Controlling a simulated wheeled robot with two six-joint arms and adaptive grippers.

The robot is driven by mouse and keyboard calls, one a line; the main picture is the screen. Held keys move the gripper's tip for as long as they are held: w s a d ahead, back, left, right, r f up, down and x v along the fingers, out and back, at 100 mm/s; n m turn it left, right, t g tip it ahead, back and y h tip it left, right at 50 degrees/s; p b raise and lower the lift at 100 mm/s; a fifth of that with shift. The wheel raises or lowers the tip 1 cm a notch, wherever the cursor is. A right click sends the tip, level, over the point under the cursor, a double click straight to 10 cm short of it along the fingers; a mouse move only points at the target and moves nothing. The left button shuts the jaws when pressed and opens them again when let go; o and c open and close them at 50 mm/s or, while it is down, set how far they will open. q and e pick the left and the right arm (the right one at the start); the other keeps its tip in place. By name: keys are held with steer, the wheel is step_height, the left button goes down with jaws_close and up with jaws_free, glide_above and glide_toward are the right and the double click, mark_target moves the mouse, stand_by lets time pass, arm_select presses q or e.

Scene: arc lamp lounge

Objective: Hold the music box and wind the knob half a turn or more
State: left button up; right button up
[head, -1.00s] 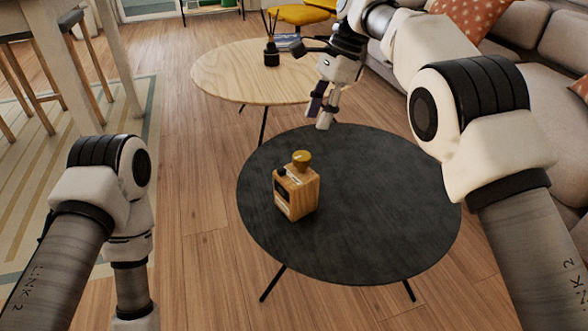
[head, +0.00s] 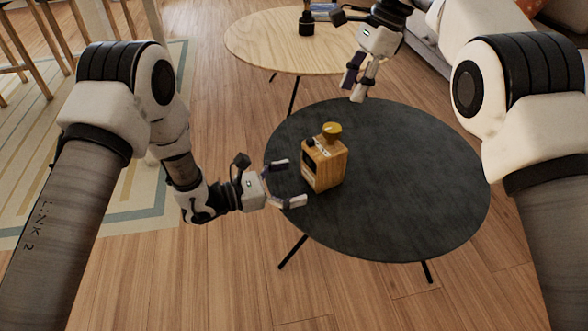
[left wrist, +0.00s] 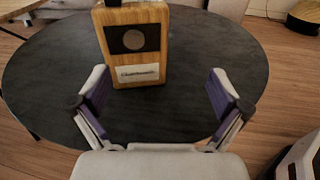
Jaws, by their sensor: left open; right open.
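The music box (head: 324,165) is a wooden box with a brass-coloured knob (head: 332,129) on top. It stands upright on the dark round table (head: 410,190). My left gripper (head: 285,183) is open at the table's left edge, its fingers pointing at the box, apart from it. In the left wrist view the box (left wrist: 136,45) is ahead between the open fingers (left wrist: 160,95), its dark panel and pale label facing me. The knob is out of that view. My right gripper (head: 355,88) is open and empty above the table's far edge, behind the box.
A light wooden round table (head: 270,45) stands behind, with a dark diffuser bottle (head: 306,24) on it. A sofa (head: 430,40) is at the back right. The dark table is bare around the box.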

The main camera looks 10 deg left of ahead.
mark_target(309, 164)
arm_select(q)
steer(key=w+n+t, duration=0.1)
steer(key=w+t, duration=0.1)
steer(key=shift+w+d+r+n+t+y, duration=0.15)
steer(key=shift+w+r+n+t+y, duration=0.15)
steer(key=shift+r+n, duration=0.1)
steer(key=shift+w+d, duration=0.2)
steer(key=shift+w, duration=0.1)
steer(key=x, duration=0.7)
steer(key=shift+w, duration=0.1)
steer(key=c, duration=1.4)
steer(key=shift+c, duration=0.2)
